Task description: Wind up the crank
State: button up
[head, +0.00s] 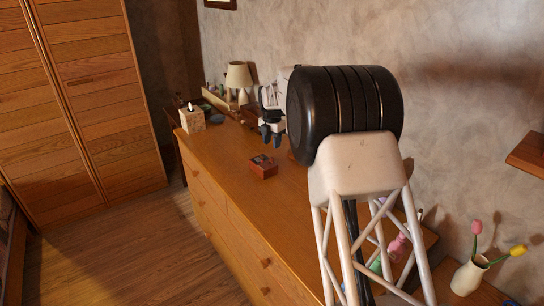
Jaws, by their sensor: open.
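A small reddish-brown wooden box (263,166) sits on the dresser top, with dark patterning on its upper face. It may be the thing that bears the crank, but no crank handle can be made out at this size. My gripper (271,134) is above and slightly to the right of the box in the head view, its dark fingers pointing down. It is open, and I see nothing between the fingers. It does not appear to touch the box. Most of my arm behind it is hidden by my own large black and white link.
The box stands on a long wooden dresser (222,165). Behind are a tissue box (192,119), a lamp (239,76) and small items. A vase with tulips (468,277) is at the lower right. The dresser top left of the box is clear.

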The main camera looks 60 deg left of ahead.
aim_at(272, 158)
jog(key=shift+f, duration=3.45)
grip_shut()
